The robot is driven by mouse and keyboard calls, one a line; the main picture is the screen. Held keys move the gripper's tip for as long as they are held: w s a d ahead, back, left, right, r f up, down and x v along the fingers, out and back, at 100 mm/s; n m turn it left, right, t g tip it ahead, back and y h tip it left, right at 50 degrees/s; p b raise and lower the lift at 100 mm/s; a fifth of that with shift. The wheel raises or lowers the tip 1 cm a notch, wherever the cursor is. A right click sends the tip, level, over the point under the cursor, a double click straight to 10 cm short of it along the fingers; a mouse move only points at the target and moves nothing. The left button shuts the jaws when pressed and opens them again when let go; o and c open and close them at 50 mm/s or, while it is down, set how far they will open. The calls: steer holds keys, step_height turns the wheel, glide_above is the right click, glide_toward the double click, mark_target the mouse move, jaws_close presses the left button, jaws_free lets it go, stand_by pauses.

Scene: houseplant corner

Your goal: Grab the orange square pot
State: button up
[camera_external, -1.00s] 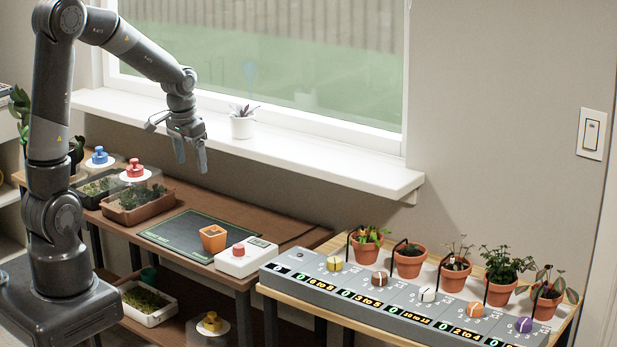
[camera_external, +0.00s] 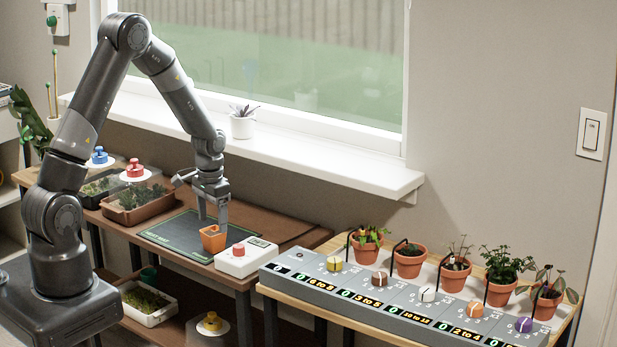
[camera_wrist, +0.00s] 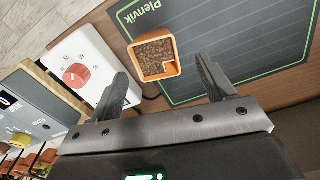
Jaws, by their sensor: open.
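The orange square pot (camera_external: 212,239) stands on the dark green mat (camera_external: 165,235), at its edge near the white box. In the wrist view the pot (camera_wrist: 151,76) holds brown soil and has a small orange corner piece inside. My gripper (camera_external: 212,212) is just above the pot, pointing down. In the wrist view its two fingers (camera_wrist: 165,78) are spread apart, one to each side of the pot, with gaps between. I cannot tell how far down the fingers reach beside the pot.
A white box with a red knob (camera_external: 238,250) stands close right of the pot. Covered planters with knobs (camera_external: 134,195) are at the left of the table. A grey control panel (camera_external: 400,300) and several potted plants are on the right table. The windowsill (camera_external: 300,150) runs behind.

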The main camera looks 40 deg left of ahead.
mark_target(213, 234)
steer(key=f, duration=0.4)
steer(key=shift+s+d+f, duration=0.15)
steer(key=shift+s, duration=0.2)
steer(key=shift+f, duration=0.6)
steer(key=shift+c, duration=0.3)
steer(key=c, duration=1)
